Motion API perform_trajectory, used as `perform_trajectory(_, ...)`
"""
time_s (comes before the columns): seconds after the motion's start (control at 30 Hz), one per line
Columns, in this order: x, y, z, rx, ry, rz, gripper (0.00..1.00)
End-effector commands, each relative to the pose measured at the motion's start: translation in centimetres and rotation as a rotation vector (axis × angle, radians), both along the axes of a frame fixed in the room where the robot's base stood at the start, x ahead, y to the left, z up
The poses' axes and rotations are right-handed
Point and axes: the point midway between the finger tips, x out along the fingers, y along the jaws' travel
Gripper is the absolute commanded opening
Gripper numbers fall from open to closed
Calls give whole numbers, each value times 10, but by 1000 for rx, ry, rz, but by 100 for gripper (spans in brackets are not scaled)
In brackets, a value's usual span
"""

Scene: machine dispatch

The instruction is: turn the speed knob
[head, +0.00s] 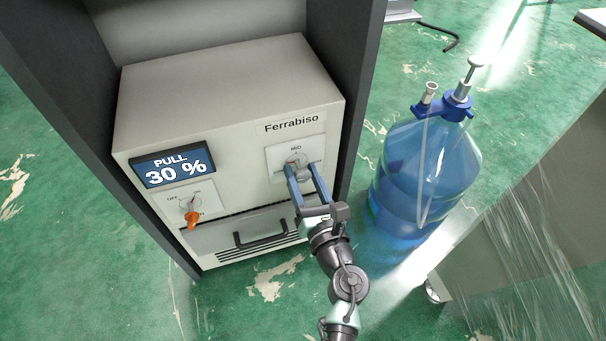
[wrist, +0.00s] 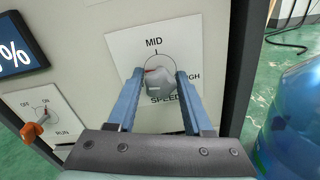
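The speed knob (wrist: 161,82) is grey with a red mark at its upper left. It sits on a white dial plate (wrist: 121,52) marked MID, HIGH and SPEED. In the head view the knob (head: 302,175) is on the front right of the cream Ferrabiso machine (head: 225,95). My gripper (wrist: 160,75) has its two blue fingers on either side of the knob, close against it, and looks shut on it. In the head view my gripper (head: 301,168) reaches the plate from below. The display (head: 174,165) reads PULL 30 %. The LOW label is hidden.
An orange-handled OFF/ON/RUN switch (head: 192,218) is at the machine's lower left. A drawer with a black handle (head: 262,235) is below. Dark cabinet walls (head: 362,80) flank the machine. A blue bottle (head: 425,170) stands to the right on green floor.

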Motion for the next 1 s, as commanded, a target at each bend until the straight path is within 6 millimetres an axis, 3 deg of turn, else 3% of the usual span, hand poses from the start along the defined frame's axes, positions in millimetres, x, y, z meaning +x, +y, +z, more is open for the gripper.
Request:
perform_trajectory(0.03, 0, 0, 0, 0, 0, 0, 40)
perform_trajectory(0.27, 0, 0, 0, 0, 0, 0, 0)
perform_trajectory(0.67, 0, 0, 2, 48, 15, 0, 0)
perform_trajectory(1.0, -1, 0, 3, 277, 92, 0, 0)
